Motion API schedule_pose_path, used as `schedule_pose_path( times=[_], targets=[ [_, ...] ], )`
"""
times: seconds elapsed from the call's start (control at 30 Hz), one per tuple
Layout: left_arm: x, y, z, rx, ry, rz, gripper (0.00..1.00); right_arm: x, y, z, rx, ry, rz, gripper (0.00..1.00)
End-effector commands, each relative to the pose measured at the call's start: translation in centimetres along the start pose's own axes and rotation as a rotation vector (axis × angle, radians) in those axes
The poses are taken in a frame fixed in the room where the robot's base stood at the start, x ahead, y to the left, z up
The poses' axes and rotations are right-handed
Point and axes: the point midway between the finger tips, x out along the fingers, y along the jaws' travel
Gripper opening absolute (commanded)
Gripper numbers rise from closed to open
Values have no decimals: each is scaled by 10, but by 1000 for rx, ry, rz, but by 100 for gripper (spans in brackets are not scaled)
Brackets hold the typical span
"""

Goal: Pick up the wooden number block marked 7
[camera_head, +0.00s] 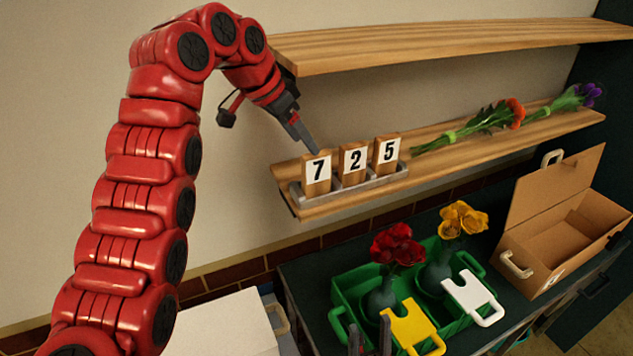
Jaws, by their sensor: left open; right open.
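The wooden number block marked 7 (317,172) stands upright at the left end of a grey tray (368,184) on the lower shelf. Blocks marked 2 (353,163) and 5 (387,151) stand beside it in the same tray. My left gripper (312,146) comes down from the upper left, with its fingertips just above and behind the top of the 7 block. It is open and holds nothing; whether a finger touches the block cannot be told. My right gripper (370,338) shows only its fingertips at the bottom edge, open and empty, in front of the green crate.
An upper shelf (440,43) overhangs close to my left wrist. Flower bunches (486,122) lie right of the blocks. Below, a green crate (341,292) holds vases with red and yellow flowers and yellow and white tags. An open cardboard box (527,236) stands right.

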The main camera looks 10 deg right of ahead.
Motion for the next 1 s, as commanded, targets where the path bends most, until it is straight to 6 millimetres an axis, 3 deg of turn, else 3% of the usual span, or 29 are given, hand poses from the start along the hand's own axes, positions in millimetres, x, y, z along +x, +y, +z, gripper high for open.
schedule_pose_path(
  times=[0.17, 0.43, 0.7, 1.0],
  targets=[
    [12, -1, 1, -3, -3, 1, 65, 2, 0, 0, 0, 0, 0, 50],
    [45, 1, -1, -2, -3, 6, 65, 24, 1, -4, 0, 0, 0, 50],
    [51, 0, 0, -2, -1, 0, 65, 23, 1, -4, 0, 0, 0, 50],
    [51, 0, 0, -2, -1, 1, 11, 23, 1, -4, 0, 0, 0, 50]
  ],
)
